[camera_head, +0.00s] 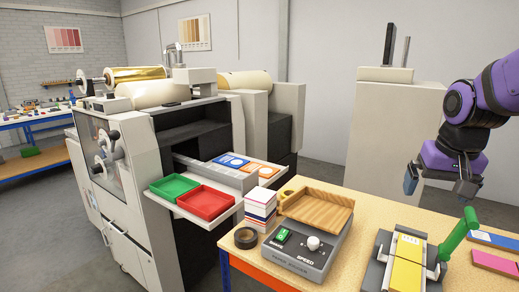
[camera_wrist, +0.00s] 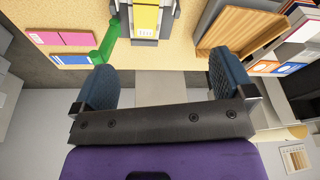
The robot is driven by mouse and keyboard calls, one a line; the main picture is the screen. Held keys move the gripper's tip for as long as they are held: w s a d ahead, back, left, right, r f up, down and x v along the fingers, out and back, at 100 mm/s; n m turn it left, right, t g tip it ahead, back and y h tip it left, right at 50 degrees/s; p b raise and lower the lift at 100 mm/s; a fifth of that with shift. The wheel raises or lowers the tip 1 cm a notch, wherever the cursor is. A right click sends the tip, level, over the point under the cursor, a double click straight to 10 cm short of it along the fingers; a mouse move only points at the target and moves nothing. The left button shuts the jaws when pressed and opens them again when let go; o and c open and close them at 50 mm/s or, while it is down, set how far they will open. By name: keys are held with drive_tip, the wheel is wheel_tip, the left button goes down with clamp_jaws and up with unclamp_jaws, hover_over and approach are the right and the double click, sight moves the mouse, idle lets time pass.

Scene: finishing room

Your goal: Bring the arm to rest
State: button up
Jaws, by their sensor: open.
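My gripper (camera_head: 440,187) hangs from my purple arm on the right of the head view, above the right part of the wooden table. In the wrist view my gripper (camera_wrist: 165,88) shows its two blue-padded fingers wide apart, with nothing between them. Below it in the head view is a grey device with a yellow pad (camera_head: 406,262) and a green lever (camera_head: 459,233). The fingers look clear of both the lever and the table.
A wooden tray (camera_head: 318,210) sits on a grey speed-control box (camera_head: 292,262). A stack of cards (camera_head: 260,207) and a black tape roll (camera_head: 246,237) are beside it. A large machine holds a green tray (camera_head: 173,186) and a red tray (camera_head: 205,203). Pink (camera_head: 496,262) and blue items lie at right.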

drive_tip(key=s+a+r+n+t, duration=0.1)
drive_tip(key=s+a+r, duration=0.1)
drive_tip(key=s, duration=0.5)
drive_tip(key=s+a+r+n+t, duration=0.1)
drive_tip(key=s+a+r+n, duration=0.1)
drive_tip(key=s, duration=0.5)
drive_tip(key=shift+s+a+r+y, duration=0.25)
drive_tip(key=shift+s+r+y, duration=0.1)
drive_tip(key=shift+r, duration=0.2)
